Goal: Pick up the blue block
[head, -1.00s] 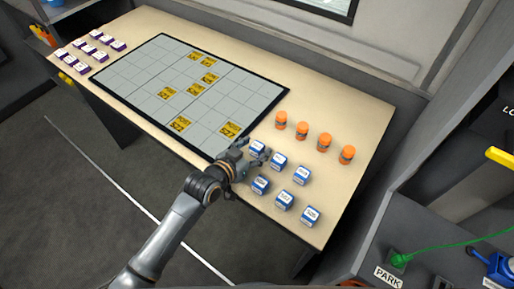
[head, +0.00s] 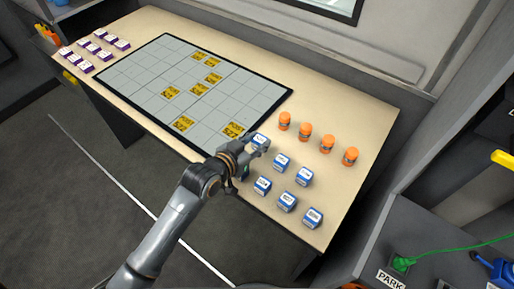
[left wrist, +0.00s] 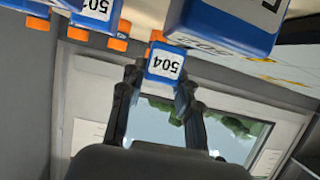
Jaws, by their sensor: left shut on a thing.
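Several blue blocks with white number labels are at the table's near right end in the head view. My left gripper (head: 256,147) is shut on the upper-left blue block (head: 260,139), beside the grid board's lower right corner. In the left wrist view, the same block (left wrist: 165,66), labelled 504, sits between the fingertips. It looks slightly above the table. Other blue blocks (head: 281,162) stand apart on the table, and one of them (left wrist: 225,22) looms large at the top of the wrist view. My right gripper is not in view.
A grey grid board (head: 150,88) with yellow labelled squares covers the table's middle. Several orange bottles (head: 327,144) stand behind the blocks. White and purple boxes (head: 101,45) are at the far left. Bare table (head: 345,105) lies behind the bottles.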

